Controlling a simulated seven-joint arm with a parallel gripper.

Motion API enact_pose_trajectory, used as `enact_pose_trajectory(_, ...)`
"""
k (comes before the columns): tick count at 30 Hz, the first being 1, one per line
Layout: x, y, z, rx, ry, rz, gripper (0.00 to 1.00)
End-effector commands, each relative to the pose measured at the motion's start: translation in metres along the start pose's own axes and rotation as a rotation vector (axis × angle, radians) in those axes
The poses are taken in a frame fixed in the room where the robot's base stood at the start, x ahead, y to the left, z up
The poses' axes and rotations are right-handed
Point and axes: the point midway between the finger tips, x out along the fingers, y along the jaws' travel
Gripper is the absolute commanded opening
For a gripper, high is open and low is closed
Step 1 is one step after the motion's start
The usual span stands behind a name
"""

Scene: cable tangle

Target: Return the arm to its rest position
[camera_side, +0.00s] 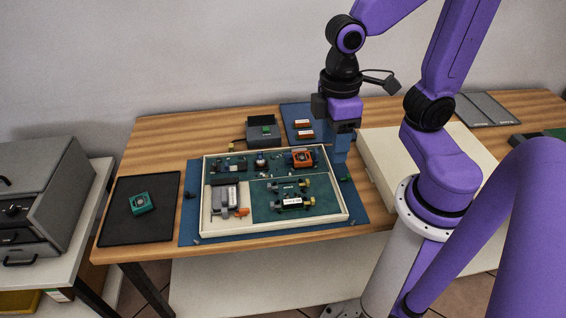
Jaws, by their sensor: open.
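My gripper (341,150) points down above the right edge of the framed tray, over the blue mat. Its jaws are open and nothing shows between them. My purple arm rises from its base at the right and bends over the table to the gripper. The framed tray (349,217) holds green panels with an orange part (302,158), several small connectors and a grey block (224,197).
The tray lies on a blue mat (190,225). A black mat (125,225) at the left carries a teal part (141,203). A grey box (263,131) and a blue pad (294,113) with orange-white items stand behind. A cream box (387,160) is at the right.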

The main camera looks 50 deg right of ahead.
Motion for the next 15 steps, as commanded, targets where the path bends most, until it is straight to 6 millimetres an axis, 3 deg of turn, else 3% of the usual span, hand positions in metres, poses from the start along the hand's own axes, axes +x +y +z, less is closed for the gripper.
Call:
enact_pose_trajectory(6, 0.005, -0.024, 0.03, -0.206, 0.04, 0.014, 0.53)
enact_pose_trajectory(15, 0.007, -0.03, 0.04, -0.275, 0.053, 0.019, 0.53)
